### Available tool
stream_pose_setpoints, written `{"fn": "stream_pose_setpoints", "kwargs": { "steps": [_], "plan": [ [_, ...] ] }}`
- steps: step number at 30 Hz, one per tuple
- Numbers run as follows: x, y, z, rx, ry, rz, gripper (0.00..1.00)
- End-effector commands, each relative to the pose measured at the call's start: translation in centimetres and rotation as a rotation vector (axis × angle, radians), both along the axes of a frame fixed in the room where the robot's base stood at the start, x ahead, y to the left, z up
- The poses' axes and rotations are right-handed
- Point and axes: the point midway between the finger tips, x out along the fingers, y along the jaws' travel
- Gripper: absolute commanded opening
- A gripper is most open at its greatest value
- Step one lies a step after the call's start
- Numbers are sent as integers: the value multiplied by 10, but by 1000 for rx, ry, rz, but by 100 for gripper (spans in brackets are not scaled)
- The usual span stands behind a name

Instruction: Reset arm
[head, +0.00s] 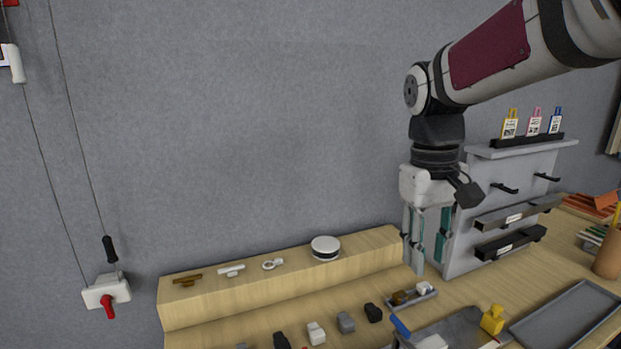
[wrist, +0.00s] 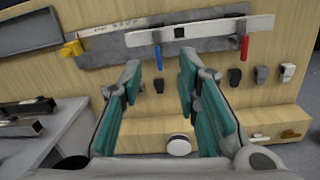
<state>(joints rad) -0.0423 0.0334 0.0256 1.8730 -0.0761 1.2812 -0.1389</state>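My gripper (head: 428,250) hangs from my arm at the right of the head view, fingers pointing down, above the wooden table and in front of the grey rack. In the wrist view my gripper (wrist: 160,78) shows two teal-padded fingers spread apart with nothing held between them. The wrist view looks down on the table, with the raised wooden shelf low in the picture. A round white-and-black disc (head: 325,248) sits on that shelf; it also shows between and below the fingers in the wrist view (wrist: 179,145).
A grey rack (head: 520,180) with drawers, pegs and several tags stands close to the right of the gripper. Small dark and grey blocks (head: 346,322) line the table. A yellow object (head: 492,319) and a grey tray (head: 567,318) lie at right. The air left of the gripper is free.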

Motion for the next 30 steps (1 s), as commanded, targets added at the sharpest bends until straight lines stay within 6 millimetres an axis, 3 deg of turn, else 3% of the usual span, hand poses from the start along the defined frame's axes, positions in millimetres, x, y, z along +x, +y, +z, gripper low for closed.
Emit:
{"fn": "stream_pose_setpoints", "kwargs": {
  "steps": [7, 18, 24, 30],
  "plan": [
    [-55, -6, 16, 25, -144, -60, 30],
    [-130, -11, 10, 71, -348, -148, 30],
    [-160, -11, -2, 97, -439, -189, 30],
    [-172, -11, -10, 110, -483, -208, 30]
  ]
}}
